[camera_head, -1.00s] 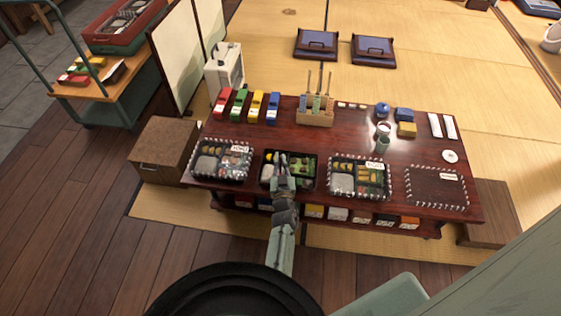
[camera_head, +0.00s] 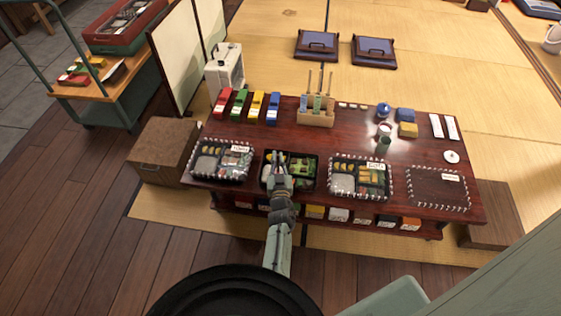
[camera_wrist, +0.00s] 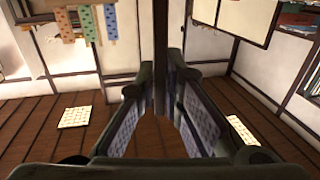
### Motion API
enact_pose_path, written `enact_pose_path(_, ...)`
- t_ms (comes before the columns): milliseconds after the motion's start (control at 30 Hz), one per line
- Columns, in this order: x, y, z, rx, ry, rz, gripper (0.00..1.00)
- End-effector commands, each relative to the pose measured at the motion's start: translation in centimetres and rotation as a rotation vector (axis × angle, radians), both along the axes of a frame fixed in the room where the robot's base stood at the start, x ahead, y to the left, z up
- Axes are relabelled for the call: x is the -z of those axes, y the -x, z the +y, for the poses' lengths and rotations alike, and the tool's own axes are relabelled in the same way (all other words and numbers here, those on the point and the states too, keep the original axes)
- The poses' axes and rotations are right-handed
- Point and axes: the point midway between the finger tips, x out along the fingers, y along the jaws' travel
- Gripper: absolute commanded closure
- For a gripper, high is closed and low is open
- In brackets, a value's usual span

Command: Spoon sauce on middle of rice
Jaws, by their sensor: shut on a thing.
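My gripper (camera_head: 278,164) is over the left part of an open black lunch box (camera_head: 307,185), second from the left along the table's front edge. In the wrist view my gripper (camera_wrist: 164,84) has its fingers around a thin dark upright bar (camera_wrist: 161,45), perhaps a spoon handle. Its far end is out of that view. Yellow and green foods (camera_head: 301,167) show in the box's right part. Its left part is mostly hidden by my gripper, so I cannot see rice or sauce there. White rice (camera_head: 342,184) shows in the box to the right.
Filled boxes with striped rims stand either side, left (camera_head: 222,160) and right (camera_head: 359,178). A dark striped-edged mat or tray (camera_head: 437,188) lies far right. A green cup (camera_head: 383,146) stands right of centre.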

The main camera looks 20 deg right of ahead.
Motion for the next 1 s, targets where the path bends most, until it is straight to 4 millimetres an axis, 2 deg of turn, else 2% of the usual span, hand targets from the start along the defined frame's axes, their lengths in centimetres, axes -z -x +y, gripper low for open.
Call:
enact_pose_path(200,0.2,-0.5,0.9,-0.003,-0.003,0.001,1.0)
enact_pose_path(633,0.3,-0.7,1.1,-0.003,-0.002,0.001,1.0)
enact_pose_path(1000,0.2,-1.6,2.5,-0.003,-0.001,0.001,1.0)
